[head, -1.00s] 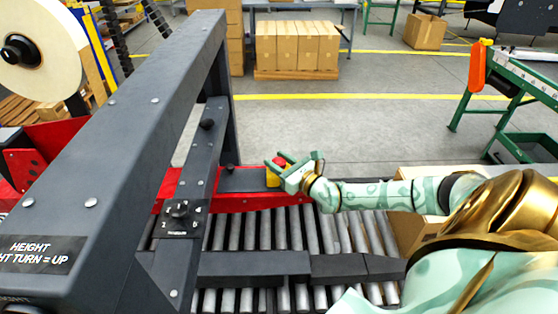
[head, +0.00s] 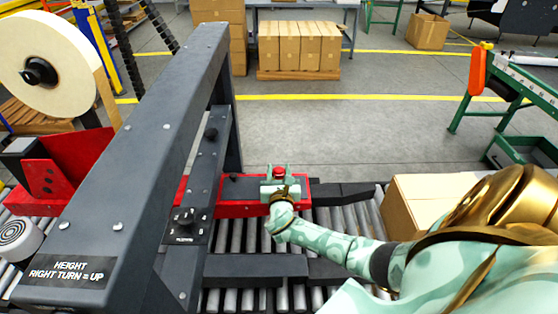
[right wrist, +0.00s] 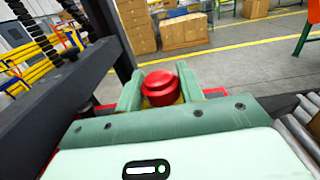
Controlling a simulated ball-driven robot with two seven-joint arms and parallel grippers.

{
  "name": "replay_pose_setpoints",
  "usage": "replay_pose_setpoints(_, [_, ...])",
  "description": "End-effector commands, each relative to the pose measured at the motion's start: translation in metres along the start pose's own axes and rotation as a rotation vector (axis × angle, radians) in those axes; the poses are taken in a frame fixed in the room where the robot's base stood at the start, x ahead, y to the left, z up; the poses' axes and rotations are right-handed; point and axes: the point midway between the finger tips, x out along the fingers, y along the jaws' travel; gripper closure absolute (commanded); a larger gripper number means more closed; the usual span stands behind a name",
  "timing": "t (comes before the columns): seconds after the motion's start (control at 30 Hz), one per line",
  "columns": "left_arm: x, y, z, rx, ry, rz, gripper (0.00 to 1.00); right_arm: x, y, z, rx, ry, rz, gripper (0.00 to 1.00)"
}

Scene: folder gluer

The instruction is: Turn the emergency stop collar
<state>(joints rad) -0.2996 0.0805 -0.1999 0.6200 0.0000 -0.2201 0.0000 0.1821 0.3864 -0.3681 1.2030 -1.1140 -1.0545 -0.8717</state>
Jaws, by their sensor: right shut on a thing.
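The red emergency stop button (head: 279,170) stands at the far end of the red machine rail. My right gripper (head: 279,177) is shut on it, with one finger on each side. In the right wrist view the round, stepped red button (right wrist: 160,86) sits between the two green fingers (right wrist: 160,92). A sliver of its yellow housing shows beside it; the rest is hidden behind my gripper. I cannot make out the collar apart from the red head. My left gripper is not in view.
A dark grey frame beam (head: 130,150) runs along the left, with a black knob (head: 185,217) on a lower bar. Conveyor rollers (head: 240,236) lie below my right arm. A cardboard box (head: 412,212) stands to the right.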

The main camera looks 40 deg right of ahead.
Motion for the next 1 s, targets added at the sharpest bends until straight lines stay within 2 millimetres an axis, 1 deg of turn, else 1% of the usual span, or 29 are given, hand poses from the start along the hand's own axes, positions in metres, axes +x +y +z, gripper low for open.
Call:
replay_pose_setpoints(0.3, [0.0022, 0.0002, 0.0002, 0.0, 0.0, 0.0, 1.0, -0.0001, -0.0001, -0.001, -0.001, 0.001, -0.102, 0.85])
replay_pose_setpoints(0.77, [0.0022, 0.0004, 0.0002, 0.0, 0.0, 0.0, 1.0, 0.0002, -0.0001, -0.0001, 0.0, -0.001, -0.116, 0.85])
replay_pose_setpoints(0.8, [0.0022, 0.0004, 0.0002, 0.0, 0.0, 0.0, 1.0, 0.0002, -0.0001, -0.0001, 0.0, -0.001, -0.116, 0.6])
replay_pose_setpoints(0.87, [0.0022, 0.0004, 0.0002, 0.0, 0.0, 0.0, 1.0, 0.0002, -0.0001, 0.0, 0.0, -0.001, -0.116, 0.43])
replay_pose_setpoints(1.0, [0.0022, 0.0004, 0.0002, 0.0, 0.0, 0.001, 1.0, 0.0003, -0.0001, 0.0001, 0.0, -0.001, -0.115, 0.42])
